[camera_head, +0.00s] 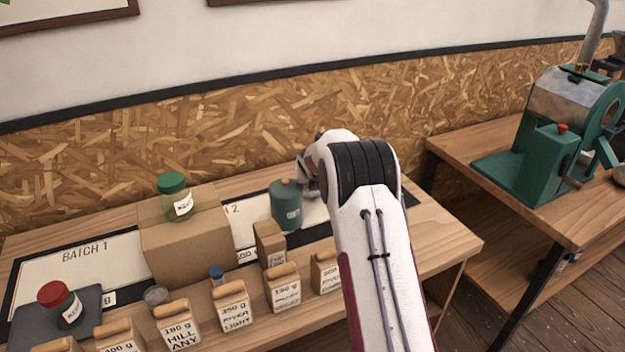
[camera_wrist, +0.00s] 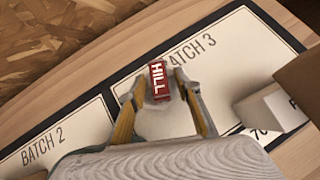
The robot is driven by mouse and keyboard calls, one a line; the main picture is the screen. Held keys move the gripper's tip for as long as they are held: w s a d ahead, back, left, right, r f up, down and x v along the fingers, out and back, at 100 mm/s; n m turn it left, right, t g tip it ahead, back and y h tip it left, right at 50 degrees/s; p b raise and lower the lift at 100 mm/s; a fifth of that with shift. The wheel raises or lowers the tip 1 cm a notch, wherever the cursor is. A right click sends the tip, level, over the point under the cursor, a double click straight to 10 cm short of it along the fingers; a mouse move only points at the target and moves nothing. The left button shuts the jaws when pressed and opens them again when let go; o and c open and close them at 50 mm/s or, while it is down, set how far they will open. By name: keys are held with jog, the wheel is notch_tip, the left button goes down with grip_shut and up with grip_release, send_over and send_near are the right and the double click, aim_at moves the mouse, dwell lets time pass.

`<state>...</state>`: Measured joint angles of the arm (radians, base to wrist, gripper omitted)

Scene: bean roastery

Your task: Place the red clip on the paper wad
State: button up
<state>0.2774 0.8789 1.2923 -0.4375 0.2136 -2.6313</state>
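The red clip (camera_wrist: 160,82), marked HILL, lies between my gripper's fingertips (camera_wrist: 158,78) in the wrist view. A narrow gap shows between it and each finger, so my gripper looks open around it. A pale grey-white lump, which looks like the paper wad (camera_wrist: 158,122), lies directly below the clip in the picture, over the BATCH 3 field. The clip seems to rest on or against it; I cannot tell for sure whether they touch. In the head view my arm hides the gripper, the clip and the wad.
A teal canister (camera_head: 286,207) stands left of my arm. A cardboard box (camera_head: 186,245) carries a green-lidded jar (camera_head: 174,196). Several labelled bags (camera_head: 233,307) line the front. A red-lidded jar (camera_head: 60,304) stands at left. A small box (camera_wrist: 272,108) is right of my gripper.

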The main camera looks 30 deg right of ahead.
jog(key=v, duration=1.2)
dwell(0.4)
jog(key=shift+r, duration=0.15)
dwell(0.4)
jog(key=s+a+r+m+g+y, duration=0.1)
jog(key=s+a+r+m, duration=0.5)
jog(key=s+m, duration=0.3)
jog(key=s+a+r+m, duration=0.5)
jog(key=s+r+m, duration=0.15)
jog(key=s, duration=0.55)
jog(key=s+a+f+m+y, duration=0.1)
jog(key=s+a+m, duration=0.2)
jog(key=s+m, duration=0.2)
jog(key=s+a+f+m+g, duration=0.1)
jog(key=s+a+m, duration=0.2)
jog(key=s, duration=0.9)
jog(key=s+a+f+m+y, duration=0.1)
jog(key=s+a+m, duration=0.3)
jog(key=s+m, duration=0.4)
jog(key=shift+s+g+y, duration=0.3)
jog(key=shift+s, duration=0.45)
